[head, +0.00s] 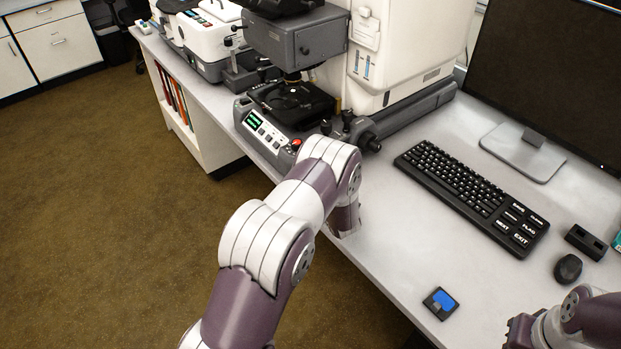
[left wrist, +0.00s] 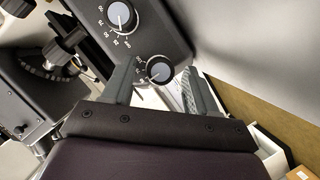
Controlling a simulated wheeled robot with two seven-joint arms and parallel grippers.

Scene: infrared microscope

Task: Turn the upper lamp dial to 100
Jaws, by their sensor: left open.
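Two round dials with numbered scales sit on a dark panel in the left wrist view. One dial (left wrist: 121,15) is near the top edge, with a light face and white numbers around it. The other dial (left wrist: 159,69) is smaller in the picture, at the panel's rounded end. My left gripper (left wrist: 157,77) is open, its two grey fingers on either side of that second dial in the picture. I cannot tell whether they touch it, nor read the settings. In the head view my left arm hides its gripper and the dials. My right gripper's fingers are not visible.
The microscope (head: 287,100) with its control panel (head: 262,128) stands on the bench (head: 375,225) beyond my left arm. A keyboard (head: 470,195), monitor (head: 550,75), mouse (head: 568,268) and small blue-topped device (head: 440,303) are to the right. The bench's front edge runs under my left arm.

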